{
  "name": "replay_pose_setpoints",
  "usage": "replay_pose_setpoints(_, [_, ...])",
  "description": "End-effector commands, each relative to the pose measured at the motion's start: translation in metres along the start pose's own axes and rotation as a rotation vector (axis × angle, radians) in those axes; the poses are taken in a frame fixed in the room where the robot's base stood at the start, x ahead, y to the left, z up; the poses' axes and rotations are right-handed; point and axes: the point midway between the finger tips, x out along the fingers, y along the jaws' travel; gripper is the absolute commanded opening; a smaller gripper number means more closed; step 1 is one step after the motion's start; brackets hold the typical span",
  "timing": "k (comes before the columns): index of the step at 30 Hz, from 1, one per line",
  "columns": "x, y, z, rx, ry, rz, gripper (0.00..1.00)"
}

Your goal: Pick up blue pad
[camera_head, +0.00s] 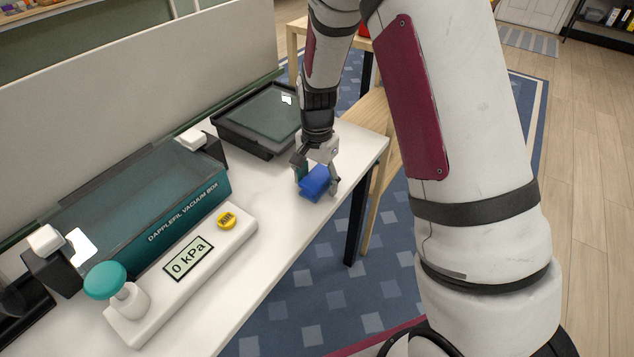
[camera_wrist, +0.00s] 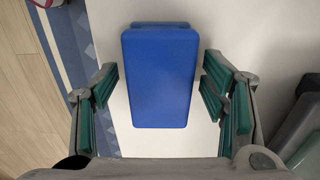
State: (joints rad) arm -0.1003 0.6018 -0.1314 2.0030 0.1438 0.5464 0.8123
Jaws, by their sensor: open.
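The blue pad (camera_head: 315,181) is a small blue block on the white table near its right edge. In the wrist view the blue pad (camera_wrist: 159,78) shows from above as an upright rectangle in the middle. My gripper (camera_head: 317,183) is low over the table around the pad. In the wrist view my gripper (camera_wrist: 160,88) is open, with a green-padded finger on each side of the pad and a gap on both sides. Whether the pad is lifted at all cannot be told, but it appears to rest on the table.
A dark tray (camera_head: 262,118) stands behind the pad to the left. The vacuum box (camera_head: 150,200) and its white control bar (camera_head: 185,272), with a teal knob (camera_head: 105,281) and yellow button (camera_head: 227,220), lie to the left. The table's (camera_head: 283,232) right edge is close to the pad.

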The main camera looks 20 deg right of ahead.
Motion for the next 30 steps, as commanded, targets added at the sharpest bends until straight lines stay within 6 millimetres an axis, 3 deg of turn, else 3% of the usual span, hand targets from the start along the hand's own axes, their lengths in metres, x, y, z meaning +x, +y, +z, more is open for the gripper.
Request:
replay_pose_setpoints(5, [0.0, 0.0, 0.0, 0.0, 0.0, -0.001, 0.67])
replay_pose_setpoints(12, [0.0, 0.0, 0.0, 0.0, 0.001, -0.001, 0.15])
replay_pose_setpoints(15, [-0.001, 0.0, 0.0, 0.0, 0.001, -0.001, 0.11])
replay_pose_setpoints(23, [-0.002, 0.0, 0.0, 0.0, 0.001, -0.001, 0.11])
replay_pose_setpoints(30, [-0.021, 0.0, -0.001, 0.0, 0.003, -0.003, 0.11])
